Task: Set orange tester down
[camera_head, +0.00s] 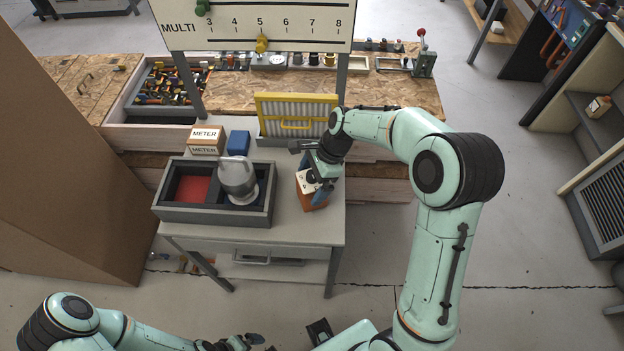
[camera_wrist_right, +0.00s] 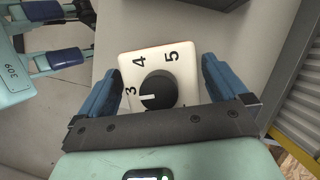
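The orange tester (camera_head: 313,201) is a small box with an orange body and a white top face. It is at the right part of the grey table (camera_head: 315,236); I cannot tell whether its underside touches the tabletop. My right gripper (camera_head: 318,188) is around it from above. In the right wrist view, the tester's white face (camera_wrist_right: 181,88) shows a black dial and the digits 3, 4, 5, between the blue fingers of the right gripper (camera_wrist_right: 162,80), which appear shut on its sides. My left gripper (camera_head: 240,344) is low at the bottom edge, away from the table; its fingers are unclear.
A grey two-part tray (camera_head: 215,215) stands left of the tester, with a red-floored compartment and a grey device (camera_head: 238,182). Behind are a METER box (camera_head: 206,140), a blue block (camera_head: 238,143) and a yellow-framed filter (camera_head: 297,118). The table's right edge is close to the tester.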

